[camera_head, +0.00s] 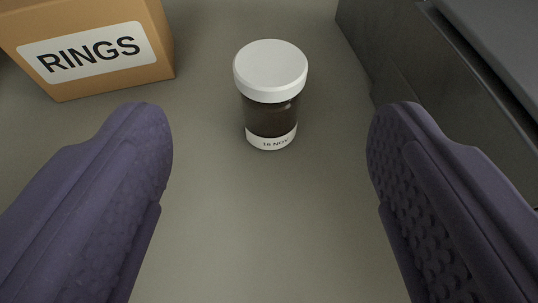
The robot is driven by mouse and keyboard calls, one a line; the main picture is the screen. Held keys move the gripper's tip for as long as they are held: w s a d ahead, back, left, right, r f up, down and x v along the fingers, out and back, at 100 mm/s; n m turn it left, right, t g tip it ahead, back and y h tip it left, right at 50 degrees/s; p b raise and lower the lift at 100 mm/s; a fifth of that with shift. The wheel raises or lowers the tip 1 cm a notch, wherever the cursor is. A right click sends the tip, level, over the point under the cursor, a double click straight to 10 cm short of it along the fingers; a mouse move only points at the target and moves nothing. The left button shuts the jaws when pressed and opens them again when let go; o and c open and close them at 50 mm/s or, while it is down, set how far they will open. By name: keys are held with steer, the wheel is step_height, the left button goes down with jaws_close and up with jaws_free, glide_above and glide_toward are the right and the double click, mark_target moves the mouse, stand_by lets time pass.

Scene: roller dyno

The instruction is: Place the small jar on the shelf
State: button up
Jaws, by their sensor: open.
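The small jar (270,95) stands upright on a grey-green surface (265,220). It has a white lid, a dark body and a white label reading "16 NOV". My gripper (270,135) is open, with one purple textured finger at the left and one at the right. The jar is between and a little beyond the fingertips in the picture, with clear gaps on both sides. Nothing is held. I cannot tell whether this surface is the shelf.
An orange-brown box (160,50) labelled "RINGS" stands at the upper left, near the left finger. A dark grey block-like object (400,65) stands at the right, near the right finger. The surface around the jar is clear.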

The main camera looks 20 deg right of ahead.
mark_target(270, 91)
steer(key=shift+w+d+f, duration=0.3)
steer(key=shift+w+f, duration=0.35)
steer(key=shift+w, duration=0.15)
steer(key=b+x, duration=0.1)
steer(key=x, duration=0.1)
steer(key=b+x, duration=0.1)
steer(key=x, duration=0.1)
steer(key=b+x, duration=0.1)
steer(key=x, duration=0.2)
steer(key=shift+s+a+f, duration=0.1)
steer(key=shift+s+f, duration=0.05)
steer(key=shift+f, duration=0.15)
steer(key=shift+w, duration=0.35)
steer(key=shift+c, duration=0.4)
steer(key=c, duration=1.1)
